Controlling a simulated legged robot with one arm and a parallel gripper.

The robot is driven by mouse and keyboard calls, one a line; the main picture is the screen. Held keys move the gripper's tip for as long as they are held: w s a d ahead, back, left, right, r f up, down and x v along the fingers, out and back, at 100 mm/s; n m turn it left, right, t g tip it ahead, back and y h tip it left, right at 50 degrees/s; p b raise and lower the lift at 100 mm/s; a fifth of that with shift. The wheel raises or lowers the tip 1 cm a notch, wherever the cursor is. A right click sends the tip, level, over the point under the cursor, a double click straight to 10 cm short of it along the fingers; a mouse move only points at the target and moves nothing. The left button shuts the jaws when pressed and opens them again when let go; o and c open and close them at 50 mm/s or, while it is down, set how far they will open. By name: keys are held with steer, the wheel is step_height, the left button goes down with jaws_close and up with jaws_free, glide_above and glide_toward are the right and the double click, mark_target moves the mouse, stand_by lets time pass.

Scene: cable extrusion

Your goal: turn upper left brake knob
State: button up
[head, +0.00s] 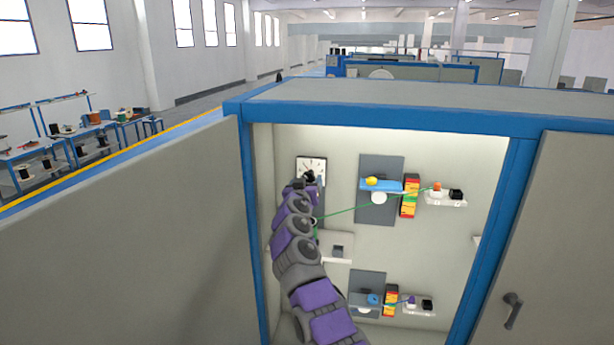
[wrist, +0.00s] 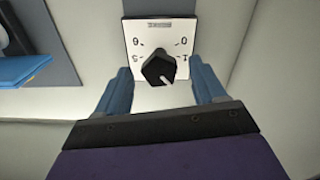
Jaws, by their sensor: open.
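The upper left brake knob is a black faceted knob (wrist: 159,69) with a pale pointer line, on a white dial plate (wrist: 133,40) with numbers. In the wrist view its pointer aims toward the lower right of the picture. The dial plate also shows in the head view (head: 312,165) at the upper left inside the cabinet, with my arm's end covering its lower part. My gripper (wrist: 161,82) is open, with one blue finger on each side of the knob. Gaps show between fingers and knob; whether the fingertips reach its depth I cannot tell.
The open cabinet has a blue frame (head: 246,180) and a grey door panel (head: 130,245) at left. Right of the dial, a grey plate (head: 379,155) carries a blue block (head: 385,185). A green cable (head: 350,209) runs beside my arm. A white shelf (head: 338,250) sits lower.

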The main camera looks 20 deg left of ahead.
steer(key=shift+w+a+r+p, duration=0.2)
steer(key=shift+w+p, duration=0.2)
steer(key=shift+p, duration=0.45)
steer(key=shift+w+a+f+p, duration=0.15)
steer(key=shift+w+f+p, duration=0.25)
steer(key=shift+p, duration=0.45)
steer(key=shift+w, duration=0.1)
steer(key=shift+r, duration=0.1)
steer(key=c, duration=1)
